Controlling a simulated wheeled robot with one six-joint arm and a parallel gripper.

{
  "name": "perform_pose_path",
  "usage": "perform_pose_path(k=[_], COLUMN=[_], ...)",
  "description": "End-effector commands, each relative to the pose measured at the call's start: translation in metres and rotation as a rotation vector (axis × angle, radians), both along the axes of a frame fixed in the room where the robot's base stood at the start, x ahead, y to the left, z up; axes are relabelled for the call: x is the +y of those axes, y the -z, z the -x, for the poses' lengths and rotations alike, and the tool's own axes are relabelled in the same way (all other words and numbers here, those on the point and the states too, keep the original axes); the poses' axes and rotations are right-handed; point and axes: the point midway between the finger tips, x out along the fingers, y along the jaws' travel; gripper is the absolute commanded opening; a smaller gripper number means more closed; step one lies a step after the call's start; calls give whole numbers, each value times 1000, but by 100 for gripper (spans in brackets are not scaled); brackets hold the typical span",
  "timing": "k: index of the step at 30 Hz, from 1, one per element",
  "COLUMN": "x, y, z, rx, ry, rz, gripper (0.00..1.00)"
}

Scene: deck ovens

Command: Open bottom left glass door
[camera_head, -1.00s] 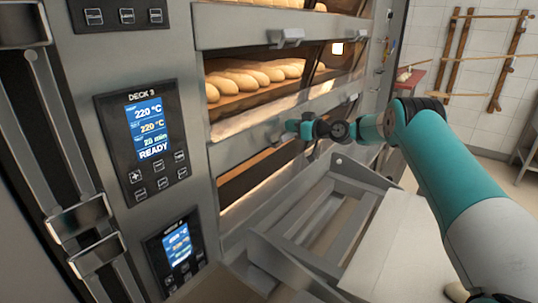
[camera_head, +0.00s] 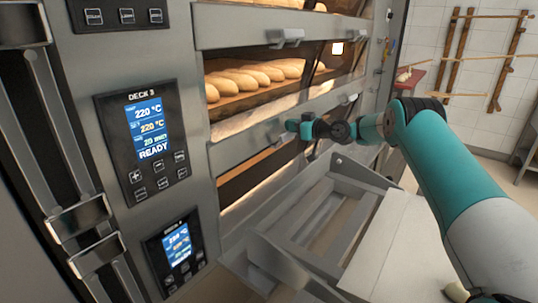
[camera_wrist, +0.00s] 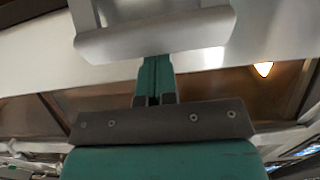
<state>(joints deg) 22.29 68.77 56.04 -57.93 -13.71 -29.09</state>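The bottom left glass door (camera_head: 250,176) is a dark glass pane in a steel frame, low on the oven front, with a warm glow along its lower edge. It looks closed. A steel handle sits on the rail above this pane. My gripper (camera_head: 291,126) is at that handle, reaching in from the right, and partly covers it. In the wrist view, the handle (camera_wrist: 150,40) is a wide bent steel lip directly ahead. The teal fingers (camera_wrist: 154,78) are pressed together with their tips at the lip's lower edge. I cannot tell whether they touch it.
The deck above holds several loaves (camera_head: 255,78) behind glass with its own handle (camera_head: 286,37). Control panels (camera_head: 152,140) stand to the left. A steel frame with rails (camera_head: 330,205) stands close in front of the lower oven. Open floor lies at the far right.

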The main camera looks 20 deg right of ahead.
Motion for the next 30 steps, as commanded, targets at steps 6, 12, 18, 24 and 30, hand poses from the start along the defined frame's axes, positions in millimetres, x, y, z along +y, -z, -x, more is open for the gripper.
perform_pose_path(k=[6,12,18,24,30], x=[0,0,3,5,-5], y=[7,23,37,51,43], z=[0,1,1,2,7], rx=[0,4,8,13,7], ry=[0,0,-3,-5,1], rz=[0,1,1,1,0], gripper=[0,0,0,0,0])
